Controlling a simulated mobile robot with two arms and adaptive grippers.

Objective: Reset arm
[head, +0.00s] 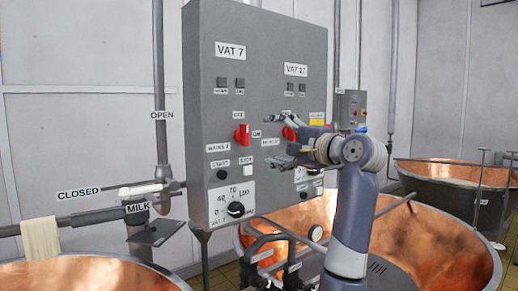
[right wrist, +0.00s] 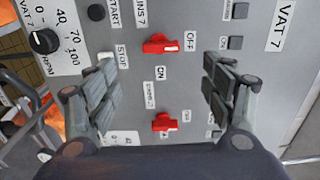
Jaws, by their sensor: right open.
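My right gripper (head: 274,138) is open and empty in front of the grey control panel (head: 215,80), its fingers pointing left toward the panel's face. In the right wrist view its two fingers (right wrist: 160,80) stand wide apart, one on each side of two red switches. The VAT 7 red switch (head: 242,135) also shows between the fingers in the wrist view (right wrist: 161,44). The second red switch (head: 289,134) is partly hidden behind the gripper in the head view; it shows lower in the wrist view (right wrist: 165,122). I cannot tell whether a finger touches the panel. My left gripper is not in view.
A black dial (head: 236,210) sits low on the panel. Copper vats (head: 430,240) stand below and right, with a further vat (head: 455,170) behind. A milk pipe (head: 95,217) with a white-handled valve (head: 140,189) and a hanging cloth (head: 40,240) is at left.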

